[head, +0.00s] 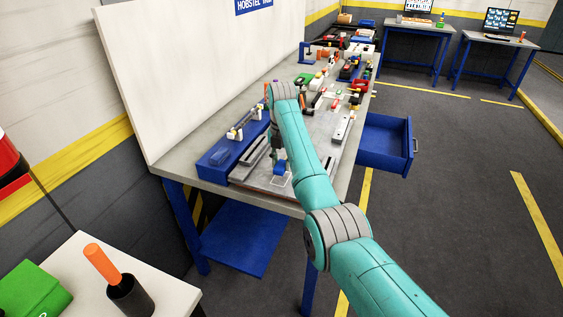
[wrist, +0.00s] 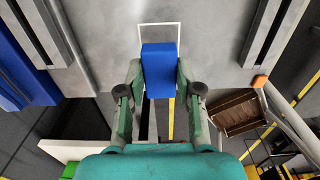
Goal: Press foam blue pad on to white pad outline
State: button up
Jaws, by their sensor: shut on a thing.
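The foam blue pad (head: 281,168) shows small near the front edge of the workbench, under the end of my arm. In the wrist view the blue pad (wrist: 158,70) is a blue block between the two fingers of my gripper (wrist: 159,78), which is shut on it. The white pad outline (wrist: 179,36) is a thin white frame on the grey bench plate. The pad covers its lower part, and its upper part shows beyond the pad. The outline (head: 281,182) also shows in the head view just below the pad. I cannot tell whether the pad touches the plate.
The grey workbench (head: 302,206) holds a blue block fixture (head: 215,158) at the left and many small parts farther back. A tall white board (head: 200,75) stands behind it. An open blue drawer (head: 385,150) juts out at the right. Grey rails flank the outline.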

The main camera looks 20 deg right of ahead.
aim_at(281, 164)
jog(key=shift+f, duration=0.2)
jog(key=shift+f, duration=0.95)
jog(key=shift+f, duration=0.75)
dwell(1.1)
jog(key=o, duration=0.8)
jog(key=shift+r, duration=3.8)
